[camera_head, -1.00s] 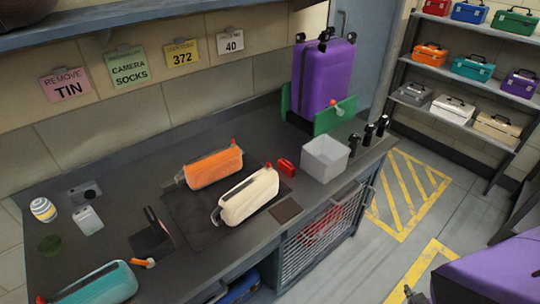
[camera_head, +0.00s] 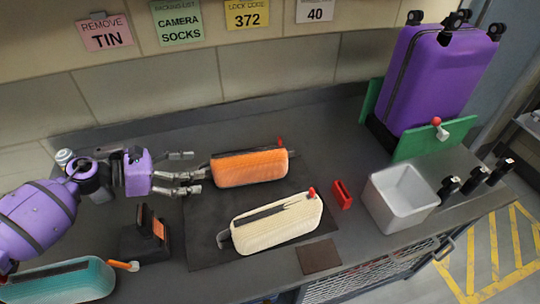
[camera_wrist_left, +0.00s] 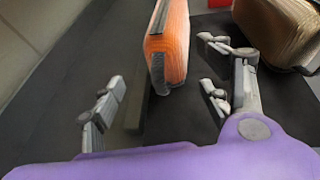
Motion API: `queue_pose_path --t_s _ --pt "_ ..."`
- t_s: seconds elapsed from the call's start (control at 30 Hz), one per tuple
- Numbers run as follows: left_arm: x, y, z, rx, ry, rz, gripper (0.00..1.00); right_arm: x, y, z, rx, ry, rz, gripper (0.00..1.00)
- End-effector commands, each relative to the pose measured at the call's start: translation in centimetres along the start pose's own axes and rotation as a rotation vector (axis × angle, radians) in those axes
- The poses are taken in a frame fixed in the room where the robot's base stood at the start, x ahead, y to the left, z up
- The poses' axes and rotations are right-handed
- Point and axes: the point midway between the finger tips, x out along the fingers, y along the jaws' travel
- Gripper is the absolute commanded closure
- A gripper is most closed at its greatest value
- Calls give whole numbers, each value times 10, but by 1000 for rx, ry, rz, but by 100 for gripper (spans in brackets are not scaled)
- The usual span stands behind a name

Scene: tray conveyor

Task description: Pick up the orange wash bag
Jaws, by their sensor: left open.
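The orange wash bag (camera_head: 250,168) lies on the dark mat on the counter, behind a cream wash bag (camera_head: 277,222). My left gripper (camera_head: 192,172) is open at the orange bag's left end. In the left wrist view, the orange bag (camera_wrist_left: 170,42) extends away from the open jaws (camera_wrist_left: 157,100), its near end ahead of and between the lines of the fingers. The cream bag (camera_wrist_left: 275,30) is to the right, close to the right finger. I see no contact for certain. My right gripper is not in view.
A teal bag (camera_head: 62,283) lies at the front left, near a black stand (camera_head: 146,236). A red item (camera_head: 341,195), a grey bin (camera_head: 400,196) and a purple suitcase (camera_head: 436,75) are to the right. The dark mat (camera_head: 207,246) has bare room left of the cream bag.

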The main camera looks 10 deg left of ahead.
Motion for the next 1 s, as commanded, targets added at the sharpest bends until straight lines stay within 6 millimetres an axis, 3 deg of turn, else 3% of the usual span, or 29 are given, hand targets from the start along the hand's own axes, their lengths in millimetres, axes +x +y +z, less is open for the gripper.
queue_pose_path --t_s 0.1,0.67,0.97,1.0 --pt "4 -6 -13 8 33 -25 30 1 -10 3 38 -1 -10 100" --pt "72 -8 -16 9 29 -23 30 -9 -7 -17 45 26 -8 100" --pt "77 -9 -20 7 33 -23 30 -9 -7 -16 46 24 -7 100" --pt "77 -9 -20 7 33 -23 35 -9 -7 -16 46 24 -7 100"
